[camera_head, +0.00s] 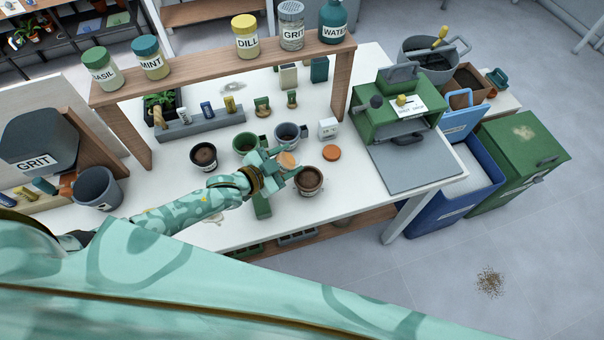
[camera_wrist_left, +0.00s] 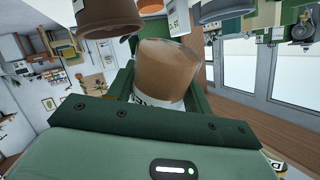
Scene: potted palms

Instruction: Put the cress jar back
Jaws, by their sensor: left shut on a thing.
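My left gripper (camera_head: 278,160) is shut on a jar (camera_head: 288,160) with orange-brown contents, held over the table beside a brown pot of soil. In the left wrist view the jar (camera_wrist_left: 165,72) sits between the fingers, tilted in the picture, with a white label mostly hidden; I cannot read its name. Its mouth appears to have no lid. An orange round lid (camera_head: 331,152) lies on the table to the right. The raised wooden shelf (camera_head: 200,72) carries basil (camera_head: 102,69) and mint (camera_head: 150,58) jars, then a wide gap, then a dill jar (camera_head: 246,37). My right gripper is not in view.
A grit jar (camera_head: 291,26) and a water bottle (camera_head: 332,20) stand at the shelf's right end. Pots stand near the gripper, including the brown one (camera_head: 309,181) and a black one (camera_head: 204,157). A green machine (camera_head: 395,105) stands at right.

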